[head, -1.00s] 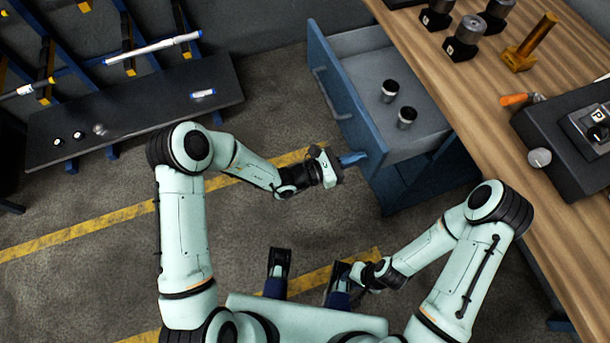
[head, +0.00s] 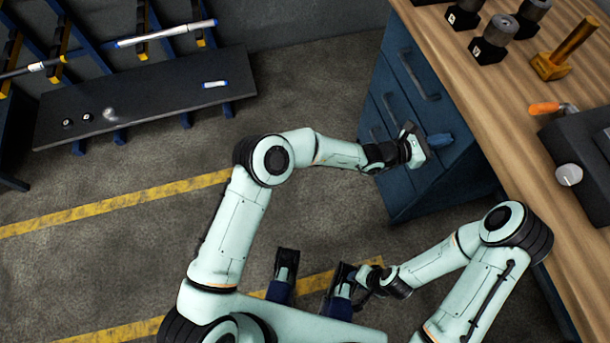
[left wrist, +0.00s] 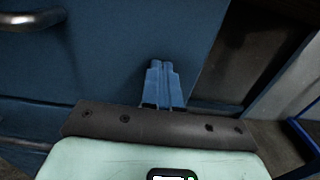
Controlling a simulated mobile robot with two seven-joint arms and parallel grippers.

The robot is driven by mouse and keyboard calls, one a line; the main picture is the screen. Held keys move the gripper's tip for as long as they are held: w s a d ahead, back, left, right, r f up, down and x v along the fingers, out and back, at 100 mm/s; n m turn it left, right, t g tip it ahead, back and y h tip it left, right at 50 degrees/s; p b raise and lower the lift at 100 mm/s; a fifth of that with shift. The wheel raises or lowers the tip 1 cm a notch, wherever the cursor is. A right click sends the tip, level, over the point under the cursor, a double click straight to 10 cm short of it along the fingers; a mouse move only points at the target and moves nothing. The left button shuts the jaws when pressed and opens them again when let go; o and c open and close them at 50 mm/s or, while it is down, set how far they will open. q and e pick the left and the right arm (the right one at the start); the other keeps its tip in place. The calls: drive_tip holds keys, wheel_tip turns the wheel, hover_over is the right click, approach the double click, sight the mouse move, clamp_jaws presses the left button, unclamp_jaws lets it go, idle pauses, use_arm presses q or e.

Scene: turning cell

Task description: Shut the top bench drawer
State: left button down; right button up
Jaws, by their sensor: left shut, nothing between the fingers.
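The top bench drawer (head: 402,62) is pushed in under the wooden bench top, and its inside no longer shows in the head view. Its blue front carries a grey bar handle (head: 419,76). My left gripper (head: 440,140) is shut and empty at the front of the drawer unit, near its right end. In the left wrist view the shut blue fingers (left wrist: 163,85) are against or very close to a blue front, right of a handle (left wrist: 35,20); contact cannot be told. My right gripper (head: 352,282) is low near my base, and its fingers are unclear.
On the wooden bench (head: 480,90) stand several dark-based cylinders, a brass-coloured hammer-like tool (head: 565,48), an orange-handled tool (head: 552,108) and a dark machine block. A rack with a dark shelf (head: 150,98) stands at the left. The floor between is clear.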

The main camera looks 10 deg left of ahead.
use_arm(q)
drive_tip(key=shift+w+d+r, duration=0.1)
drive_tip(key=shift+d+r, duration=0.1)
use_arm(e)
drive_tip(key=shift+w+f, duration=0.15)
drive_tip(key=shift+w, duration=0.05)
use_arm(q)
drive_tip(key=shift+d+r, duration=0.1)
drive_tip(key=shift+r, duration=0.15)
use_arm(e)
drive_tip(key=shift+s, duration=0.1)
